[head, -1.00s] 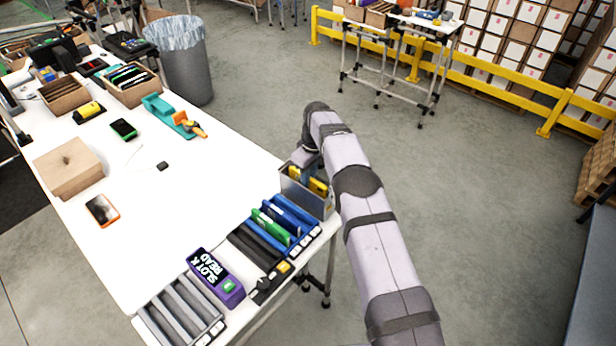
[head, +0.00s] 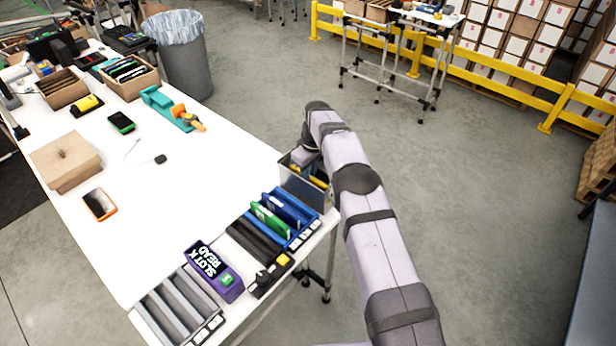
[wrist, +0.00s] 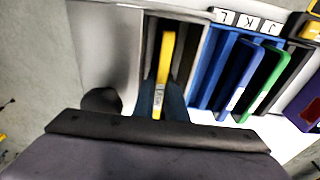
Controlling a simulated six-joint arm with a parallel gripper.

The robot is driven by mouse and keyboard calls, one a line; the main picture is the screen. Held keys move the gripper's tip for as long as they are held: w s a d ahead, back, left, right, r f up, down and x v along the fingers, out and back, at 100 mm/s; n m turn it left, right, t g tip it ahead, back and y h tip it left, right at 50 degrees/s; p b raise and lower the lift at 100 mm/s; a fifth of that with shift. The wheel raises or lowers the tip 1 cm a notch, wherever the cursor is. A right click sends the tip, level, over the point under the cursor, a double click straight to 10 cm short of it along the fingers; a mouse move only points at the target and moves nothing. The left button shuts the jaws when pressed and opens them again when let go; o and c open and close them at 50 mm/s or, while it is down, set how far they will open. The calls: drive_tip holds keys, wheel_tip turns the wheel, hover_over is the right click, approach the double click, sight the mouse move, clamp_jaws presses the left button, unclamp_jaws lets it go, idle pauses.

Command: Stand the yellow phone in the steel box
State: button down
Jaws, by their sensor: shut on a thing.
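The yellow phone (wrist: 165,62) is seen edge-on in the wrist view, with a small white label near my gripper. It is upright between the walls of the steel box (wrist: 105,45). My gripper (wrist: 162,105) is shut on its near end. In the head view the steel box (head: 303,192) stands at the table's right corner, and my arm's end hangs over it, partly hiding the inside. Yellow parts (head: 320,183) show low inside the box. Whether the phone touches the box floor is hidden.
A blue slotted rack (head: 290,222) with blue and green phones stands close beside the box. A black rack (head: 255,240), a purple device (head: 213,270) and a grey rack (head: 178,308) follow along the edge. The table's middle is mostly clear.

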drive_tip(key=shift+f+b, duration=0.25)
drive_tip(key=shift+b, duration=0.05)
idle(0.5)
idle(0.4)
drive_tip(key=c, duration=1.7)
unclamp_jaws()
drive_tip(key=r+b, duration=0.1)
drive_tip(key=r, duration=0.3)
drive_tip(key=r+b, duration=0.1)
drive_tip(key=r, duration=0.1)
drive_tip(key=shift+s+d+r+b, duration=0.1)
drive_tip(key=shift+d+r+b, duration=0.15)
drive_tip(key=shift+r+b, duration=0.1)
drive_tip(key=shift+s+d+r, duration=0.1)
drive_tip(key=shift+s+r, duration=0.15)
drive_tip(key=shift+r, duration=0.25)
drive_tip(key=shift+f, duration=0.1)
drive_tip(key=shift+f, duration=0.1)
